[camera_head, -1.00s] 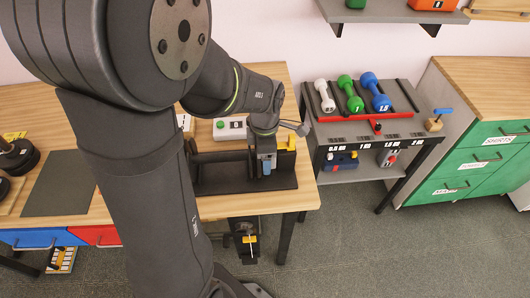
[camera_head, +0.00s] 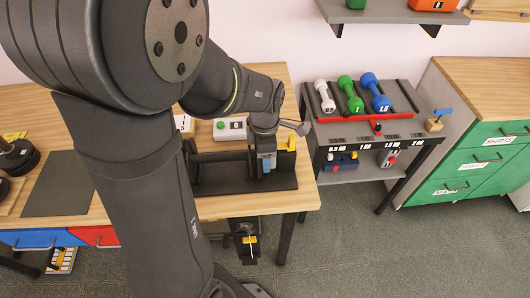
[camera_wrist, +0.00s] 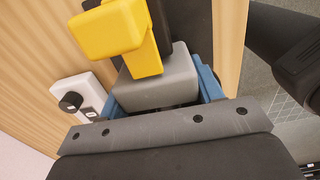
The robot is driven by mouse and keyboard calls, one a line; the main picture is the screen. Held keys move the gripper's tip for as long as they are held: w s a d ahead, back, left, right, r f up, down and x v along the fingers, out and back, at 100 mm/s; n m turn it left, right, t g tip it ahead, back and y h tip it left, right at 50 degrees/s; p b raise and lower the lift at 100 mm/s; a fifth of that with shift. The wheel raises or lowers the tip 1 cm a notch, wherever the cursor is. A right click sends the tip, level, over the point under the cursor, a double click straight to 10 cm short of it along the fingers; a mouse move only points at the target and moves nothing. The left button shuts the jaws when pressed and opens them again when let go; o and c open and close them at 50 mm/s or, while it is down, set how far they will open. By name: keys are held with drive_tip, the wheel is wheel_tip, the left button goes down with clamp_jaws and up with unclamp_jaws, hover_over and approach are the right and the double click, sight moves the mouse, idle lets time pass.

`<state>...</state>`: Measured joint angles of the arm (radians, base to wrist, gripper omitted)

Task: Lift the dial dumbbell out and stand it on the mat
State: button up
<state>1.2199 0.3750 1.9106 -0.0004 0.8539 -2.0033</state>
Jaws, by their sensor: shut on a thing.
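My gripper (camera_head: 264,163) is low over the right end of a black frame (camera_head: 220,188) on the wooden table. In the wrist view its blue fingers sit on both sides of a grey block (camera_wrist: 160,75), and it is shut on it. A yellow handle-like part (camera_wrist: 112,30) stands against that block; it also shows right of my gripper in the head view (camera_head: 291,144). I cannot make out a dial dumbbell for certain; my arm and gripper cover part of the frame. A dark grey mat (camera_head: 60,184) lies flat and bare on the left.
Black plates (camera_head: 18,158) lie at the far left. A cart (camera_head: 372,128) with white, green and blue dumbbells stands to the right. My arm crosses between mat and frame.

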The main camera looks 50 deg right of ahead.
drive_tip(key=shift+r, duration=4.05)
drive_tip(key=shift+w+d+r, duration=0.25)
drive_tip(key=shift+w+d, duration=0.05)
drive_tip(key=w+d+r, duration=0.1)
drive_tip(key=w+r, duration=0.1)
drive_tip(key=w, duration=0.4)
drive_tip(key=w+d+r, duration=0.1)
drive_tip(key=w+r, duration=0.2)
drive_tip(key=w, duration=0.4)
drive_tip(key=w+a+f+m, duration=0.25)
drive_tip(key=w+a, duration=0.65)
drive_tip(key=w, duration=0.6)
drive_tip(key=w+a+f+m, duration=0.1)
drive_tip(key=w+a+f, duration=0.2)
drive_tip(key=w+a, duration=0.6)
drive_tip(key=w+a+f+m, duration=0.1)
drive_tip(key=w+a+f, duration=0.25)
drive_tip(key=a, duration=0.85)
drive_tip(key=s+a+m, duration=0.3)
drive_tip(key=a+m, duration=0.3)
drive_tip(key=a, duration=0.6)
drive_tip(key=s+a+m, duration=0.4)
drive_tip(key=a+m, duration=0.3)
drive_tip(key=a, duration=0.5)
drive_tip(key=shift+a, duration=0.35)
